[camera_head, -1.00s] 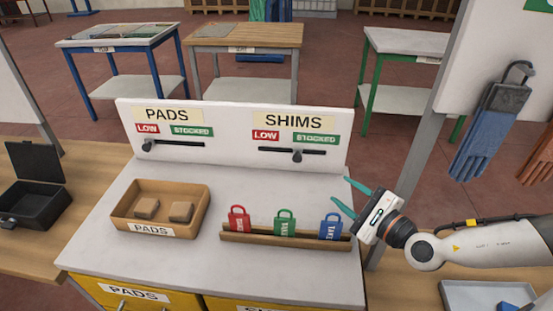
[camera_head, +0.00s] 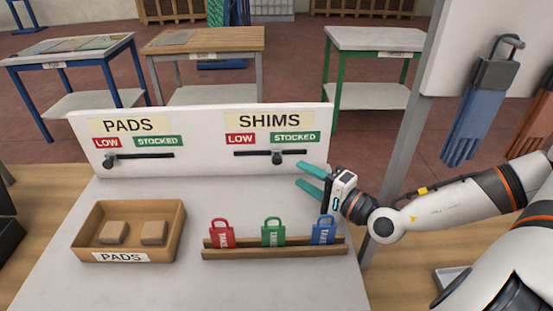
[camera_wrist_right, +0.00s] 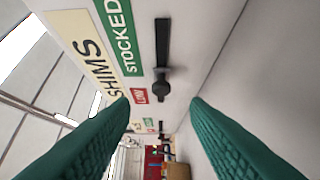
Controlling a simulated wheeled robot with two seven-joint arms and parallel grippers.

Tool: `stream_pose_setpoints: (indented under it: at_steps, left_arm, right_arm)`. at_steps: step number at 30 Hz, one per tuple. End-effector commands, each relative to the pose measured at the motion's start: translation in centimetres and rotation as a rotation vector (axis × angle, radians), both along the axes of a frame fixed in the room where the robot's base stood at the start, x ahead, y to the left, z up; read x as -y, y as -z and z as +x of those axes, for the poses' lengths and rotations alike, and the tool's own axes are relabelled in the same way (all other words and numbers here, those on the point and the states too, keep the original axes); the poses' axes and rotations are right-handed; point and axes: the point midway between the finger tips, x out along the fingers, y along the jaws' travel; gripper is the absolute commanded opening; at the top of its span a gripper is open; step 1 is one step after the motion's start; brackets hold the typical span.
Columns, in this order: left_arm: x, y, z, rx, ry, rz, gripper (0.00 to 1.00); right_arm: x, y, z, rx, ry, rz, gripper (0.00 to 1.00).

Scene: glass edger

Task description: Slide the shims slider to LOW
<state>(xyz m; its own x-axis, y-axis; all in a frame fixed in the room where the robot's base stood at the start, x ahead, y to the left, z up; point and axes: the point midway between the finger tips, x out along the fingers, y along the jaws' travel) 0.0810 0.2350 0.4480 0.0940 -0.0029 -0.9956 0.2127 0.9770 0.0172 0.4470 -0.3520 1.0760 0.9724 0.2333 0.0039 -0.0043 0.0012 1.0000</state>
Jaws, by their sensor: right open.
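The SHIMS slider (camera_head: 277,157) is a dark knob on a black horizontal slot in the white board (camera_head: 205,165). The knob stands near the middle of its slot, between the red LOW label (camera_head: 240,139) on the left and the green STOCKED label (camera_head: 296,137) on the right. In the right wrist view the knob (camera_wrist_right: 162,88) appears between my two fingers, apart from them. My right gripper (camera_head: 299,175) is open and empty, its green fingers pointing left, just right of the knob and a little lower in the picture. My left gripper is out of view.
The PADS slider (camera_head: 109,160) is at the left on the same board. A wooden PADS tray (camera_head: 90,243) with brown blocks and a wooden rack (camera_head: 230,253) with red, green and blue padlock-shaped tags stand below. The white counter between board and rack is clear.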

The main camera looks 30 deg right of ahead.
Motion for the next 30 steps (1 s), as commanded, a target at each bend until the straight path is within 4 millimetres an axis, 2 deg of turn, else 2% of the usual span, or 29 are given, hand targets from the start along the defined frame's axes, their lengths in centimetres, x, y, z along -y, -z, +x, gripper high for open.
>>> stream_pose_setpoints:
  at_steps: [2, 5, 9, 15, 27, 30]
  left_arm:
    - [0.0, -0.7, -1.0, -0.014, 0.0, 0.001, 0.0]
    - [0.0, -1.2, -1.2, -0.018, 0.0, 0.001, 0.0]
    - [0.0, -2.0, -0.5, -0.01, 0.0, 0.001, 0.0]
    - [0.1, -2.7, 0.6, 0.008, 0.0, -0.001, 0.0]
    - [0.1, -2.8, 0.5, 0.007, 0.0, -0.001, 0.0]
    - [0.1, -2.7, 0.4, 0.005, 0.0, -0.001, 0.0]
  right_arm:
    - [-0.3, -0.4, 1.6, 0.006, 0.004, 0.007, 0.42]
    - [-0.9, -0.4, 3.4, 0.004, 0.002, 0.008, 0.42]
    - [-1.4, -0.4, 5.7, 0.003, 0.002, 0.007, 0.42]
    - [-1.8, -0.2, 8.0, 0.001, 0.003, 0.003, 0.42]
    - [-2.0, 0.0, 8.6, -0.001, 0.001, 0.002, 0.42]
    - [-2.0, 0.0, 8.6, -0.001, 0.001, 0.002, 0.26]
